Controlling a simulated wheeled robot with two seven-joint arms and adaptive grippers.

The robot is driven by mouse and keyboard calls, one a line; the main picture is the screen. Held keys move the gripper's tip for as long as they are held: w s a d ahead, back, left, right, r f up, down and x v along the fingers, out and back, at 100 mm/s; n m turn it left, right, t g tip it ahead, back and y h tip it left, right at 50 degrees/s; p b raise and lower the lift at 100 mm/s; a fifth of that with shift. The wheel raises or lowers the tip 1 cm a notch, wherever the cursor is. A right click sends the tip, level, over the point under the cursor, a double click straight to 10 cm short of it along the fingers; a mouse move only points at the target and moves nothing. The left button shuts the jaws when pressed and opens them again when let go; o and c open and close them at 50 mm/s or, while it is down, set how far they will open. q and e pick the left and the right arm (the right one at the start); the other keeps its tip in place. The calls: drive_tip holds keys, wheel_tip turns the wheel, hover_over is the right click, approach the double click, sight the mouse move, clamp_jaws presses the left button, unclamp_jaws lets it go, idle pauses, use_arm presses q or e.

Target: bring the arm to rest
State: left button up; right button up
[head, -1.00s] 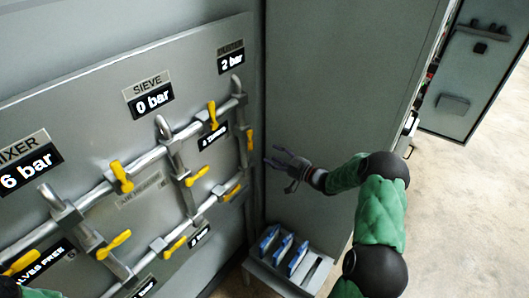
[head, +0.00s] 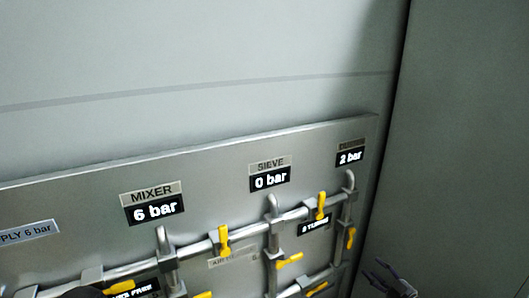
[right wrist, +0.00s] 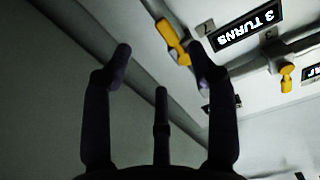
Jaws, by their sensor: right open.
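My right gripper (head: 388,280) shows at the bottom right of the head view, with its fingers spread and nothing between them. It is to the right of the valve panel (head: 100,180), in front of the grey side wall. In the right wrist view the open, empty fingers (right wrist: 158,60) point toward the panel, with a yellow valve handle (right wrist: 172,40) beyond them. The rest of my right arm is out of the head view. My left gripper is not in view.
The panel has steel pipes with several yellow handles, one at the upper right (head: 321,205). Displays read MIXER 6 bar (head: 155,209), SIEVE 0 bar (head: 270,180) and 2 bar (head: 350,157). A sign (right wrist: 250,27) reads 3 TURNS. The grey side wall (head: 460,150) stands close at right.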

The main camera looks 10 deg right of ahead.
drive_tip(key=s+a+f+m+g+h+b, duration=0.1)
drive_tip(key=s+a+f+m+g, duration=0.15)
drive_tip(key=a+f, duration=0.75)
drive_tip(key=s+a+f+m+g+h+b, duration=0.1)
drive_tip(key=s+a+f+m+g+h, duration=0.2)
drive_tip(key=a+f, duration=0.75)
drive_tip(key=s+a+f+g, duration=0.3)
drive_tip(key=s+a, duration=0.1)
drive_tip(key=s, duration=0.4)
drive_tip(key=s+a+f+g+y+b, duration=0.1)
drive_tip(key=s+a+f+g, duration=0.3)
drive_tip(key=s, duration=0.4)
drive_tip(key=s+a+f+g, duration=0.3)
drive_tip(key=s+a+f, duration=0.1)
drive_tip(key=s, duration=0.4)
drive_tip(key=shift+s+a+f+g+y+b, duration=0.25)
drive_tip(key=shift+s+a+g+y+b, duration=0.1)
drive_tip(key=shift+a, duration=0.2)
drive_tip(key=shift+m, duration=0.25)
drive_tip(key=shift+w+a, duration=0.1)
